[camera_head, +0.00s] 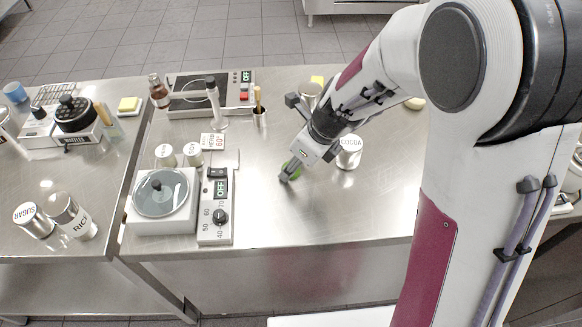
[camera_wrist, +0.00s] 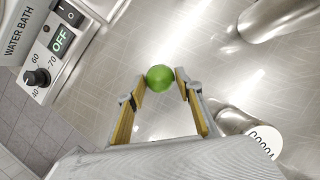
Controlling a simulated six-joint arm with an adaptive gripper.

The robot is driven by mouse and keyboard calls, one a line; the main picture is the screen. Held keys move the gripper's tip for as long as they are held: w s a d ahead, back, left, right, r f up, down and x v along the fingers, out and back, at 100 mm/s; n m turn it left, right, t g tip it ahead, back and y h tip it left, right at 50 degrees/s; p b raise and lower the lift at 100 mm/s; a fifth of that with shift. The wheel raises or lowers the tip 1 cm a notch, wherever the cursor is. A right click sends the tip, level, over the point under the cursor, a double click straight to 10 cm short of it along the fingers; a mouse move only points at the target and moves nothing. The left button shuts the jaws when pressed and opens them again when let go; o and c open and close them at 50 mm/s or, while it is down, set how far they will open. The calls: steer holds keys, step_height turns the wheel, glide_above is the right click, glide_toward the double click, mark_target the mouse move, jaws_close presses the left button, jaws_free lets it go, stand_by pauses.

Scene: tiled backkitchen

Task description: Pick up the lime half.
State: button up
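The lime half (camera_wrist: 159,77) is a small green dome, skin side up, on the steel table. In the wrist view it lies just beyond and between the fingertips, with gaps visible on both sides. In the head view only a sliver of the lime half (camera_head: 296,167) shows beside the fingers. My gripper (camera_wrist: 161,84) is open, with its two yellow-padded fingers spread apart and nothing held. In the head view my gripper (camera_head: 287,176) points down at the table close to the lime; its fingers partly hide it.
A cocoa tin (camera_head: 349,153) stands close to the right of my gripper; it also shows in the wrist view (camera_wrist: 262,140). The water bath control box (camera_head: 216,205) is to the left. Several containers stand farther left. The table's front middle (camera_head: 300,220) is clear.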

steer(key=c, duration=0.4)
steer(key=shift+c, duration=0.2)
steer(key=shift+r, duration=0.15)
step_height(320, 180, up, 10)
stand_by(0.4)
stand_by(0.4)
